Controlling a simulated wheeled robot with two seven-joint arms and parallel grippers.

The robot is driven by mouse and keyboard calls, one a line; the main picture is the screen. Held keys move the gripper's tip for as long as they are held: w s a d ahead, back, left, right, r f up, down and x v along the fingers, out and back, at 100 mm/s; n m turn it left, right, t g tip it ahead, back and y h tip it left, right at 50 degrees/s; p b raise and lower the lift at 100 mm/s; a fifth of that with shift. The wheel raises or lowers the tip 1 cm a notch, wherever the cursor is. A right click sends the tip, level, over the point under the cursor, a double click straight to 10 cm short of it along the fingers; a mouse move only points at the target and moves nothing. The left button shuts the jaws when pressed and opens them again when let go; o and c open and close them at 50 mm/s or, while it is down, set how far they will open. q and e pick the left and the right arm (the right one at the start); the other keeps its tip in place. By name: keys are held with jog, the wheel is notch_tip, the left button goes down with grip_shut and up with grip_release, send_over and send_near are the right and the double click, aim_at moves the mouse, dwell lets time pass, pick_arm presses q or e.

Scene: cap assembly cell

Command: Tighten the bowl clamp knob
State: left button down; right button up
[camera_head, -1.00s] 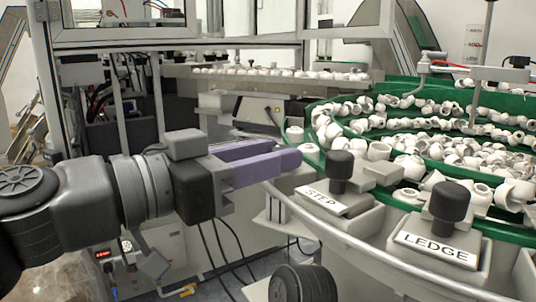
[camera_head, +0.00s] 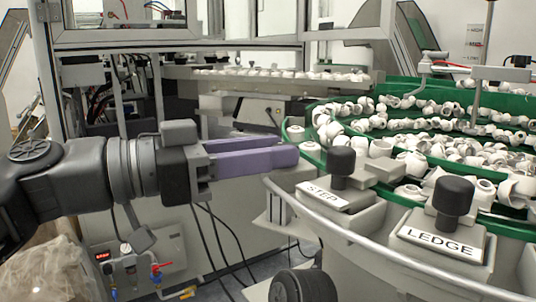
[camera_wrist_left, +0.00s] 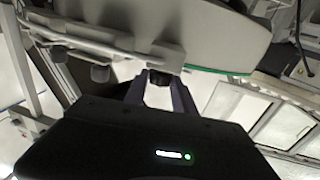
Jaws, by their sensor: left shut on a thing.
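My left gripper (camera_head: 297,150) reaches in from the left in the head view, its two purple fingers pointing right at the near left side of the bowl feeder. In the left wrist view, a dark knob (camera_wrist_left: 160,78) sits at the tips of the fingers (camera_wrist_left: 160,95), and the gripper is shut on it. This knob is beside the bowl's wall; the fingers hide it in the head view. The green-rimmed bowl (camera_head: 291,131) holds many white caps. My right gripper is not in view.
Two black knobs stand on blocks labelled STEP (camera_head: 341,165) and LEDGE (camera_head: 453,197), right of the fingers. A curved metal rail (camera_head: 330,232) runs along the bowl's front. A loaded track (camera_head: 270,75) lies behind. Cables hang below the gripper.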

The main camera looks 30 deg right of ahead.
pick_arm(q)
jog(key=shift+w+r+m+g+p, duration=0.15)
jog(key=shift+w+m+g+p, duration=0.2)
jog(key=shift+g, duration=0.25)
jog(key=m+g+y+p, duration=0.1)
jog(key=g+p, duration=0.1)
jog(key=m+g+y+p, duration=0.1)
jog(key=m+g+p, duration=0.1)
jog(key=shift+w+d+r+g, duration=0.15)
jog(key=shift+g, duration=0.15)
jog(key=shift+f+m+g+y+p, duration=0.25)
jog(key=shift+m+g+y+p, duration=0.15)
jog(key=shift+m+g+p, duration=0.2)
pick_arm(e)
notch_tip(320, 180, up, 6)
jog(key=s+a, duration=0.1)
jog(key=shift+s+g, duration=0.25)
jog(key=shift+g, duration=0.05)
pick_arm(q)
jog(key=c, duration=1)
grip_release()
jog(key=shift+c, duration=0.2)
